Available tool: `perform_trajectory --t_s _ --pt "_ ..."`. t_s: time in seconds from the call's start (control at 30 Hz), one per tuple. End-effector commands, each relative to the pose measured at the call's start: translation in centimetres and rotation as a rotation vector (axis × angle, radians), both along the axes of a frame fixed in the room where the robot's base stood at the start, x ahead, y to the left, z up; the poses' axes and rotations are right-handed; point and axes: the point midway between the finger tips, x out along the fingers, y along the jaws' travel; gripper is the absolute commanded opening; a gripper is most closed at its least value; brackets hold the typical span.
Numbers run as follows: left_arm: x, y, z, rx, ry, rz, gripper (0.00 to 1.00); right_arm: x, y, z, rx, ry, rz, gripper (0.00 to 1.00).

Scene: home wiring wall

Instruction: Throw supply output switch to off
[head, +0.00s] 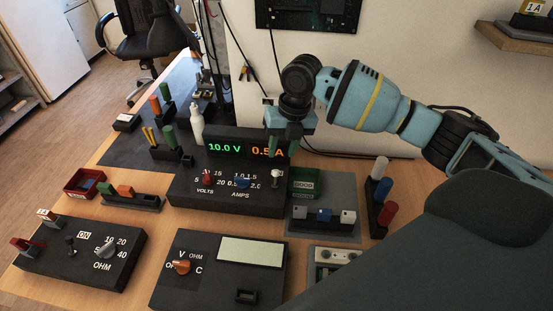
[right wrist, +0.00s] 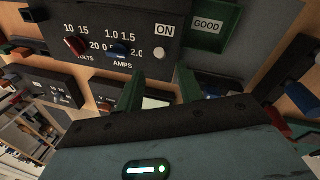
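The black power supply (head: 225,192) stands mid-table with a lit display (head: 246,149) reading 10.0 V and what looks like 0.5 A. Its output switch (head: 275,178) has a white tip and sits at the right of the panel; in the right wrist view the white tip (right wrist: 160,53) shows just below an ON label (right wrist: 165,30). My right gripper (head: 284,147) is above and behind the switch, covering the display's right end. In the right wrist view its two green fingers (right wrist: 160,92) are apart with nothing between them, short of the switch. My left gripper is out of view.
A red knob (head: 208,178) and a blue knob (head: 242,182) are left of the switch.

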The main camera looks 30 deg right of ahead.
Motion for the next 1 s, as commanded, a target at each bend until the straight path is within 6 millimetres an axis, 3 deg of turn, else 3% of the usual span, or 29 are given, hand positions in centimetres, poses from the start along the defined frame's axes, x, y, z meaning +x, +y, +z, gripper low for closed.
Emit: perform_trajectory --t_s 0.27,0.7,1.0 --pt "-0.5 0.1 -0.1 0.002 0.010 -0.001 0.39 0.0 0.2 -0.8 0.000 0.002 0.000 0.37" --pt "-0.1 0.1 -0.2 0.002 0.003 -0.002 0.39 0.3 1.2 -6.7 0.001 0.002 -0.002 0.37" --pt "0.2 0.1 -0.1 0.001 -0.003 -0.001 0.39 0.4 1.4 -7.7 0.000 0.000 -0.001 0.37"
